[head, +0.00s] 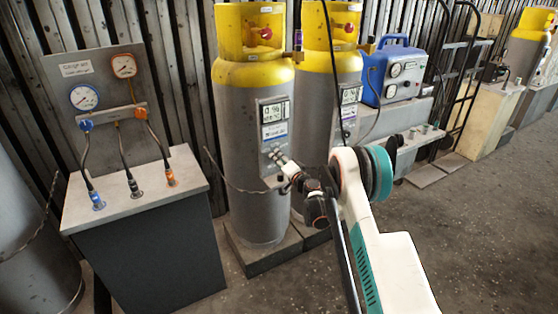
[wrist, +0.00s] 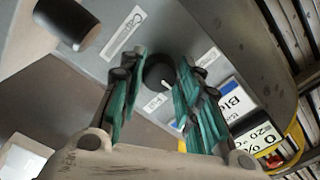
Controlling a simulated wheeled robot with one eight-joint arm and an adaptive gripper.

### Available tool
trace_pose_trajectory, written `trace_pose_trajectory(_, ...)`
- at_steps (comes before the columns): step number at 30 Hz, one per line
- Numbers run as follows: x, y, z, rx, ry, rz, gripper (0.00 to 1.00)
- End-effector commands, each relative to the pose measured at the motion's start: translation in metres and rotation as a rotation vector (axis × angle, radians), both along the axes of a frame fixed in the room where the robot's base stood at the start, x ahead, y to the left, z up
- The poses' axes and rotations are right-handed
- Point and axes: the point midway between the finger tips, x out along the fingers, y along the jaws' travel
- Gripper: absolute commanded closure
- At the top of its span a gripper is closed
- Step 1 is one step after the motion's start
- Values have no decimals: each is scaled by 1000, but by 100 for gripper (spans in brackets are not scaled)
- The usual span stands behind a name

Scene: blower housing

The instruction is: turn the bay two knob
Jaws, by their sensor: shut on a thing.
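My gripper (head: 277,157) reaches the grey control panel (head: 273,118) on the front of the nearer grey-and-yellow cylinder (head: 235,140). In the wrist view my gripper (wrist: 160,64) has its green fingers on either side of a dark round knob (wrist: 160,74) on the panel, shut on it. In the head view the gripper hides this knob. I cannot read a bay number beside it.
A second black knob (wrist: 68,22) stands out from the panel at upper left in the wrist view. A second cylinder (head: 331,100) stands close on the right. A grey cabinet with gauges (head: 146,255) stands left. Open floor (head: 470,230) lies at right.

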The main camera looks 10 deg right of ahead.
Motion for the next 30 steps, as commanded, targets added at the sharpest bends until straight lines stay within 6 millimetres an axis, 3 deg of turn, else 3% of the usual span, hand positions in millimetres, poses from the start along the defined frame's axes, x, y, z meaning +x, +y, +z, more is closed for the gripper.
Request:
trace_pose_trajectory(11, 0, -1, -1, 2, 1, -1, 92)
trace_pose_trajectory(12, 0, -1, -1, 2, 1, -1, 64)
trace_pose_trajectory(15, 0, -1, -1, 2, 1, -1, 48)
trace_pose_trajectory(25, -1, -1, 0, 2, 1, 0, 48)
trace_pose_trajectory(30, -16, -6, 0, 2, 1, -1, 48)
